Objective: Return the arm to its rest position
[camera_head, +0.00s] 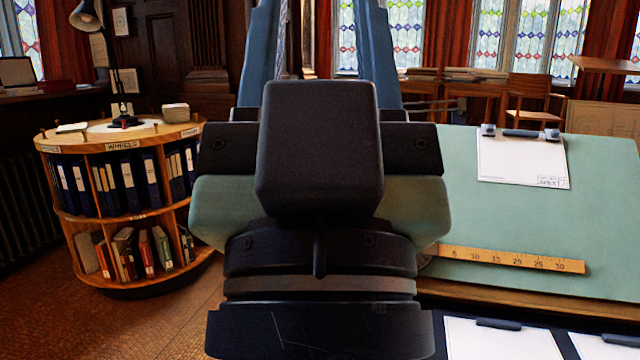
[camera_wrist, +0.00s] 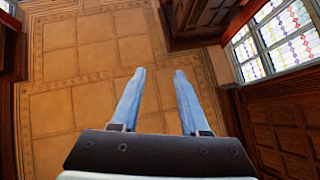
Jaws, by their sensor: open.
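My gripper (camera_wrist: 159,72) shows in the wrist view with its two blue fingers apart and nothing between them. Tiled floor lies beyond the fingertips. In the head view, my arm's dark wrist and gripper body fill the middle of the picture, close to the camera. The two blue fingers point up and away from the camera there, and their tips are cut off by the top edge. My arm hides the left part of the green drafting board (camera_head: 510,220) behind it.
A round wooden bookcase (camera_head: 125,222) with binders and a desk lamp (camera_head: 103,60) stands at left. The board bears a clipped sheet (camera_head: 522,158) and a wooden ruler (camera_head: 512,259). White sheets (camera_head: 500,341) lie below its front edge. A chair (camera_head: 533,100) stands behind.

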